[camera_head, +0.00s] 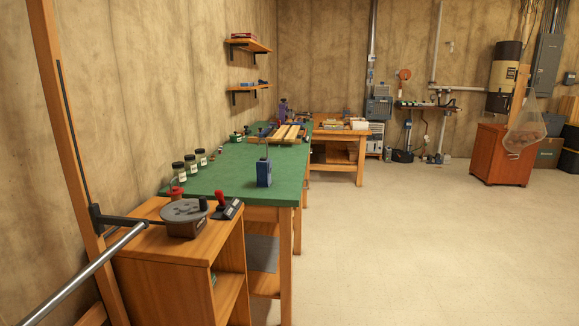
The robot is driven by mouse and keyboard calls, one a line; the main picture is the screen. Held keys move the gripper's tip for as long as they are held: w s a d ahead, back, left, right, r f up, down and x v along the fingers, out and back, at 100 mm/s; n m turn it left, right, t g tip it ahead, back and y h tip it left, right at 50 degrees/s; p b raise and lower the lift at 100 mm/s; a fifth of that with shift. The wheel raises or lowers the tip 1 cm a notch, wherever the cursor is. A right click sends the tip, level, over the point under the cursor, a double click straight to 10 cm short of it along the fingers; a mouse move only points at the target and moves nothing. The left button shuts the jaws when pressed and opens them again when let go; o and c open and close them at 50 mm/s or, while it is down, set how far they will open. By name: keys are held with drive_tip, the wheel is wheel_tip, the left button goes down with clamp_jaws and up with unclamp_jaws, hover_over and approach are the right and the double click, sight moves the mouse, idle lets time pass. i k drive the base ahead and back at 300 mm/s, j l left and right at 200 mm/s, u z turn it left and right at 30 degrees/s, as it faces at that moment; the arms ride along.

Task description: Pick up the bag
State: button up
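A pale, see-through net-like bag (525,131) shows at the far right, in front of the upper part of a reddish-brown wooden cabinet (497,163). It narrows toward the top beside an upright wooden board (519,90) and bulges at the bottom, where brownish contents seem to show through. It appears to hang, but its fastening is too small to make out. It is across the room, far from the camera. My gripper does not show in this view.
A green-topped workbench (228,172) runs along the left wall, with a wooden stand (170,262) in front. A metal tube (85,285) crosses the lower left. A second wooden bench (345,133) stands behind. The pale floor (420,250) is clear from here toward the cabinet.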

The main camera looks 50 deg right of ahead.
sight(264, 165)
drive_tip(key=z, duration=0.85)
